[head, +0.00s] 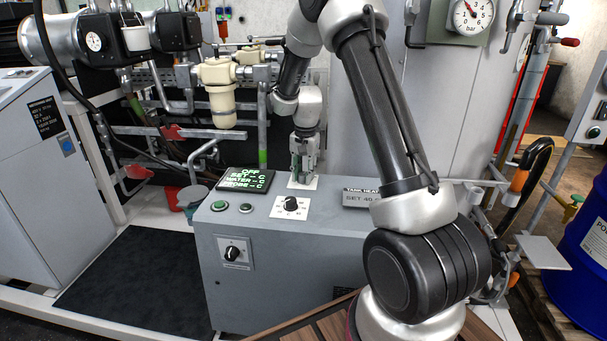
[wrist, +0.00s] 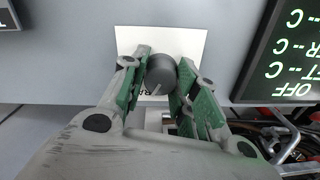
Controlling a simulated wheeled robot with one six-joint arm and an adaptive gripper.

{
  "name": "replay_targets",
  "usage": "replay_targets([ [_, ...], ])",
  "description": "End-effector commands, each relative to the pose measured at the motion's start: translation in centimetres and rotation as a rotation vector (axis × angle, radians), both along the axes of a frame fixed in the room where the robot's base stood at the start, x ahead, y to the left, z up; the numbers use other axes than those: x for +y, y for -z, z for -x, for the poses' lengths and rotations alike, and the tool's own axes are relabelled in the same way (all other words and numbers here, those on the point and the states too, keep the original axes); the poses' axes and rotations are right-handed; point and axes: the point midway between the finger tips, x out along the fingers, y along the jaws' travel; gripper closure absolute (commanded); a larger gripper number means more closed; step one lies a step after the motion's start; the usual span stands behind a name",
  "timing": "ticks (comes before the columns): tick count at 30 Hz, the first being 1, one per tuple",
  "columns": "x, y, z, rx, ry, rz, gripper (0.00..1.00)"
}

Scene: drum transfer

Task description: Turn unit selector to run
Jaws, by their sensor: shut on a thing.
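My gripper (head: 303,172) points down at the top of the grey control cabinet (head: 325,250). In the wrist view my gripper (wrist: 160,80) has its green-padded fingers closed on both sides of a round dark grey knob (wrist: 161,70). The knob sits on a white label plate (wrist: 190,42), which also shows under the gripper in the head view (head: 309,184). A light pointer mark on the knob points toward the bottom of the wrist view, slightly left. The plate's lettering is mostly hidden by the fingers. The display (head: 240,180) beside it reads OFF, with dashes for temperatures.
A second black knob (head: 291,204) on a dial plate stands just in front of my gripper. Another knob (head: 232,253) is on the cabinet's front. A cream filter housing (head: 219,95) and pipes stand behind, left.

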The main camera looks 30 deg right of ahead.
Motion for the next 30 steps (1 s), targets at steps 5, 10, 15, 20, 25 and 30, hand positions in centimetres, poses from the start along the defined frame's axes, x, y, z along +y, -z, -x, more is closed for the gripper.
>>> replay_targets([
  [5,-0.03,-0.02,-0.05,-0.001,-0.101,0.000,0.94],
  [10,-0.05,-0.02,-0.07,-0.001,-0.245,0.001,0.94],
  [15,-0.05,-0.02,-0.09,0.000,-0.407,0.000,0.94],
  [20,-0.05,-0.03,-0.14,-0.002,-0.559,0.001,0.94],
  [25,-0.05,-0.03,-0.18,-0.003,-0.707,0.001,0.94],
  [30,-0.05,-0.04,-0.17,-0.002,-0.833,0.001,0.94],
])
